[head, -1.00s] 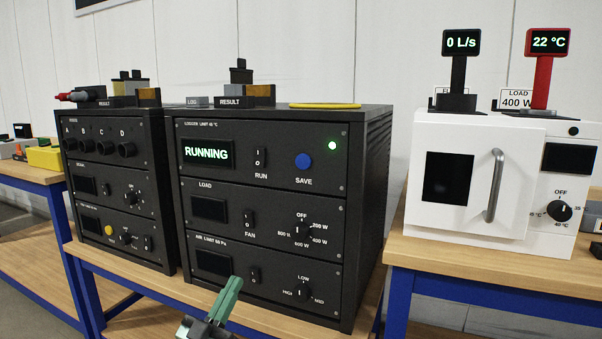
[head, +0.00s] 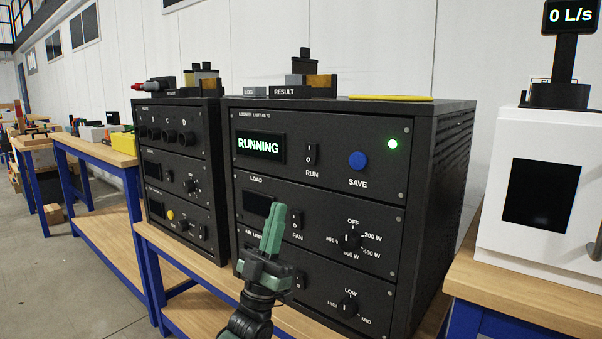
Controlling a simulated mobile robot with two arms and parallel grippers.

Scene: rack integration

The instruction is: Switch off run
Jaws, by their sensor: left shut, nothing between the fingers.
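The RUN switch (head: 311,155) is a small black rocker on the top panel of the black rack (head: 459,150), right of the display (head: 258,146), which reads RUNNING in green. A green light (head: 392,144) is lit at the panel's right. My left gripper (head: 276,212), with green fingers, is shut and empty. It is in front of the rack, below and left of the RUN switch and apart from it in the picture. It covers part of the LOAD panel and the lower panel. My right gripper is not in view.
A blue SAVE button (head: 358,160) is right of the RUN switch. The FAN switch (head: 296,222) and a load knob (head: 349,240) are below. A second black rack (head: 178,110) stands left, a white box (head: 500,230) right. Space in front of the panels looks clear.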

